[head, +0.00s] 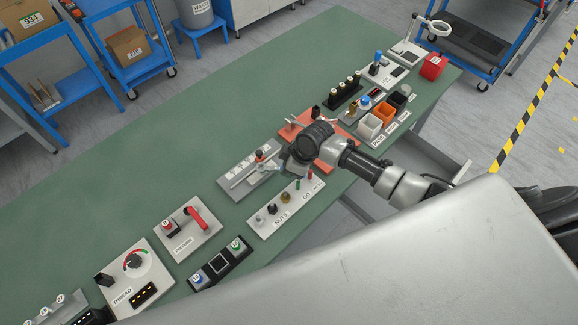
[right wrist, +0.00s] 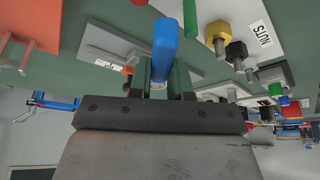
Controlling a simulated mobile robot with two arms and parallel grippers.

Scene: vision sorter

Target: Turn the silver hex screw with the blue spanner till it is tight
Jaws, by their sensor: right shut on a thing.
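My right gripper (head: 283,166) reaches in from the right over the middle of the green bench. In the right wrist view, its two dark fingers (right wrist: 166,82) are shut on the blue spanner (right wrist: 166,42), whose blue end stands up between them. The spanner's working end is hidden. I cannot make out the silver hex screw for certain; the gripper covers part of the area below it. A grey plate (head: 238,180) with a small red-topped part lies just left of the gripper. My left gripper is not in view.
The white NUTS board (head: 265,230) with several coloured posts lies close in front of the gripper. An orange board (head: 338,150) lies under and behind the arm. Small bins (head: 369,127) stand to the right. The bench (head: 150,185) is clear at the back left.

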